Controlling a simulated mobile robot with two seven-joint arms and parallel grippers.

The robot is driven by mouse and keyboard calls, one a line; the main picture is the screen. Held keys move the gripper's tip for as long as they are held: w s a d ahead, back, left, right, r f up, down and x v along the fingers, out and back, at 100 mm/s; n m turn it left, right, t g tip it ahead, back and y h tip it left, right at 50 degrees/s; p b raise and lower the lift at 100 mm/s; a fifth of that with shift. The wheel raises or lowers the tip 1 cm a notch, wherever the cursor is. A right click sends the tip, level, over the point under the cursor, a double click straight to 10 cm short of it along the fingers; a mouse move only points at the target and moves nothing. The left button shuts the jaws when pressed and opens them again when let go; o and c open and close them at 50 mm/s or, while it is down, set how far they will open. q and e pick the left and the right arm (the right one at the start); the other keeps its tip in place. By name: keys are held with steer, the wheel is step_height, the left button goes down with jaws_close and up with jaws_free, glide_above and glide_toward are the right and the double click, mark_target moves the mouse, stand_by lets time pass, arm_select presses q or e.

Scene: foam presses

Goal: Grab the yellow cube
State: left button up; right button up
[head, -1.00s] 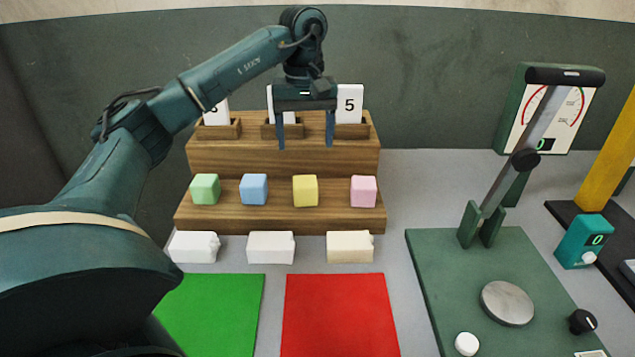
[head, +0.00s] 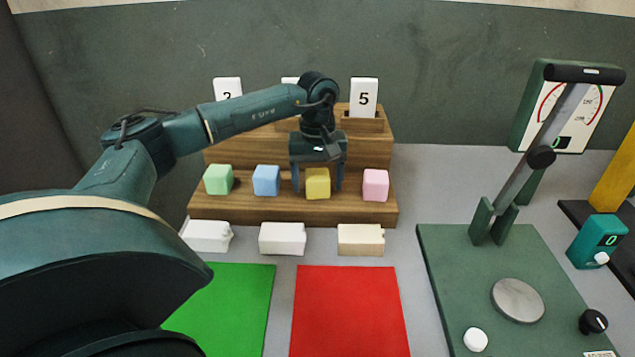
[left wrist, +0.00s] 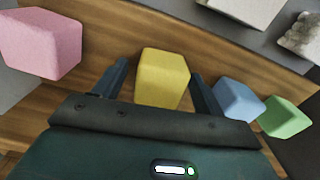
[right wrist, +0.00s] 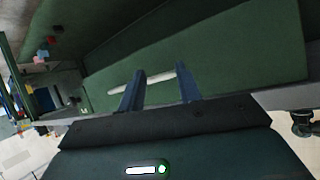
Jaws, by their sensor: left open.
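The yellow cube (head: 317,184) sits on the lower step of the wooden stand, between the blue cube (head: 266,180) and the pink cube (head: 375,185). My left gripper (head: 318,188) points down at it, open, with one finger on each side of the cube. In the left wrist view the yellow cube (left wrist: 162,78) lies between the two fingertips (left wrist: 160,76), with visible gaps to the fingers. My right gripper (right wrist: 160,78) shows only in the right wrist view, with its fingers apart and nothing seen held between them.
The green cube (head: 218,180) stands at the left of the same step of the wooden stand (head: 240,210). White blocks (head: 283,239) lie in front, before green (head: 240,300) and red (head: 348,310) mats. A lever press (head: 490,270) stands on the right.

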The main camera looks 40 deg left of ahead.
arm_select(q)
steer(key=shift+c, duration=0.3)
steer(key=c, duration=1)
